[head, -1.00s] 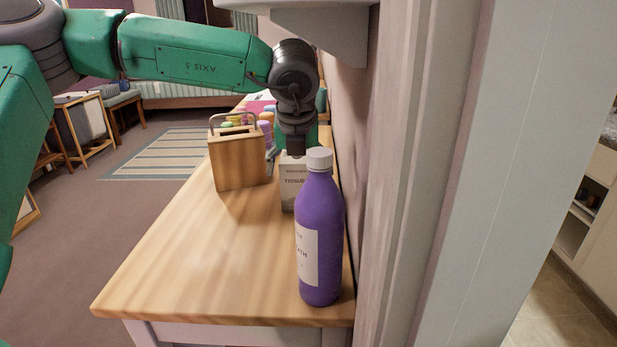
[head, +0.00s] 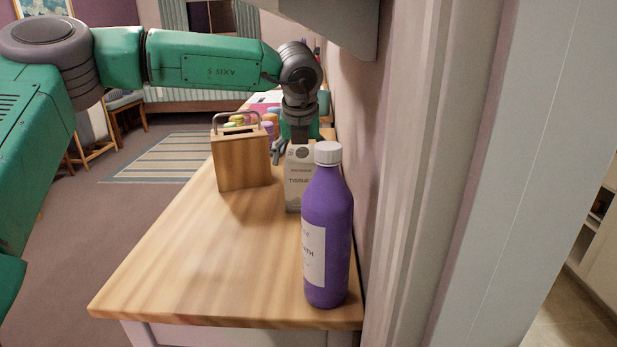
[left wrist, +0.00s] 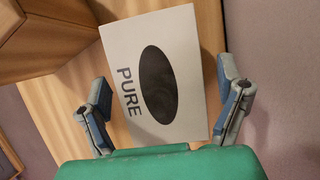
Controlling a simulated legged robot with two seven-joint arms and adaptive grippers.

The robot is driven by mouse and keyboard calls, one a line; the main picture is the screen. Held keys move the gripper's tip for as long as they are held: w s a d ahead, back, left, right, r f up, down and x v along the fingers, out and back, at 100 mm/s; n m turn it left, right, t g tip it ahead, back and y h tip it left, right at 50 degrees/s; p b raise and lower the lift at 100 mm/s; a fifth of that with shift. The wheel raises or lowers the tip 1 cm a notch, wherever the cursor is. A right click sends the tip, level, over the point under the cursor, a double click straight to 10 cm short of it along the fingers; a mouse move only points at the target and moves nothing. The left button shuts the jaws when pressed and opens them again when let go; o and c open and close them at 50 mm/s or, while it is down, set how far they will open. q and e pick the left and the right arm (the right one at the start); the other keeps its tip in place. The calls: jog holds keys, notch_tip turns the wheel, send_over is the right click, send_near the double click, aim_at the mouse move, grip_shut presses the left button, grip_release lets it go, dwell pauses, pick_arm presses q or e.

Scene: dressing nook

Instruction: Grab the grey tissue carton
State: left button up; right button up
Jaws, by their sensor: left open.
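The grey tissue carton (head: 298,188) stands upright on the wooden top, behind the purple bottle (head: 328,240), which hides part of its right side. In the left wrist view the pale top of the carton (left wrist: 183,105), with a dark oval and the word PURE, lies between the two fingers. My left gripper (head: 296,150) is at the far side of the carton's top, pointing down. The left wrist view shows its fingers (left wrist: 164,90) wide apart, one on each side of the carton, with no clear contact. My right gripper is not in view.
A wooden box with a metal handle (head: 242,160) stands left of the carton. Several small coloured items (head: 250,120) lie behind it. The wall (head: 358,150) runs close along the right side. The front left of the wooden top (head: 200,270) is bare.

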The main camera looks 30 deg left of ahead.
pick_arm(q)
jog(key=shift+d+f+p, duration=0.1)
jog(key=shift+f+p, duration=0.1)
jog(key=shift+p, duration=0.1)
dwell(0.4)
jog(key=c, duration=1)
